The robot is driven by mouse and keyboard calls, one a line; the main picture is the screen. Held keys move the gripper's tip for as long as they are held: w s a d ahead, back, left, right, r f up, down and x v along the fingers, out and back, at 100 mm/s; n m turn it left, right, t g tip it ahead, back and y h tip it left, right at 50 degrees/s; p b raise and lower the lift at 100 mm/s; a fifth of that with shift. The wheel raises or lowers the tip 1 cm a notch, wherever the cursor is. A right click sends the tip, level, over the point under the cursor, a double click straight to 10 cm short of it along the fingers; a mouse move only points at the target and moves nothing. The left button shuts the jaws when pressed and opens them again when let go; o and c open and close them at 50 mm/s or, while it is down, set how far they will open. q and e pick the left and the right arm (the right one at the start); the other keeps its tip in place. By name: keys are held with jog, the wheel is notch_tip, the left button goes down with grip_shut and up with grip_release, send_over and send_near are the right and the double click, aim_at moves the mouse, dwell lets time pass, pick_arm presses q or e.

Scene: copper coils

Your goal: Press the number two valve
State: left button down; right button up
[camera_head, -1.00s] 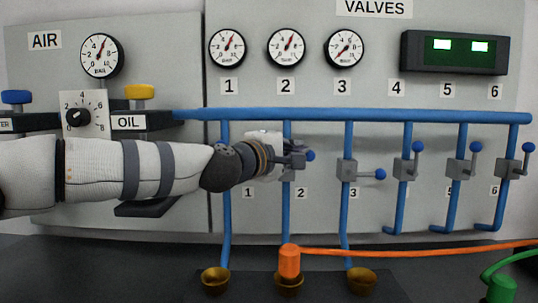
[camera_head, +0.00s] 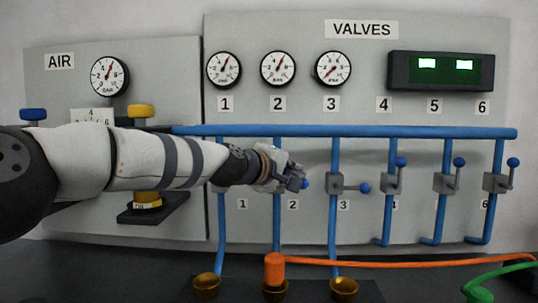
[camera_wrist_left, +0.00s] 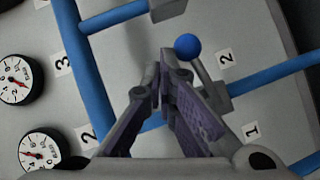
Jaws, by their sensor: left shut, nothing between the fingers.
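The number two valve sits on the second blue vertical pipe (camera_head: 277,231), above the lower label 2 (camera_head: 293,204). My left gripper (camera_head: 297,181) covers its body in the head view. In the left wrist view the fingers (camera_wrist_left: 162,75) are shut and empty. The blue knob (camera_wrist_left: 187,47) is just right of the fingertips, its lever running down to the grey valve body (camera_wrist_left: 215,97). I cannot tell whether fingers and knob touch. My right gripper is out of view.
Valve 3's lever (camera_head: 350,188) points right; valve 4 (camera_head: 390,183), valve 5 (camera_head: 445,182) and valve 6 (camera_head: 498,182) have raised levers. A blue manifold pipe (camera_head: 400,132) runs above. An orange plug (camera_head: 274,268) with its hose sits below, between brass cups (camera_head: 206,285).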

pick_arm(q)
jog(key=s+a+r+p, duration=0.1)
jog(key=s+r+p, duration=0.1)
jog(key=s+r, duration=0.7)
jog(key=shift+s+a+r+p, duration=0.15)
jog(key=shift+s+a+p, duration=0.15)
jog(key=shift+a, duration=0.1)
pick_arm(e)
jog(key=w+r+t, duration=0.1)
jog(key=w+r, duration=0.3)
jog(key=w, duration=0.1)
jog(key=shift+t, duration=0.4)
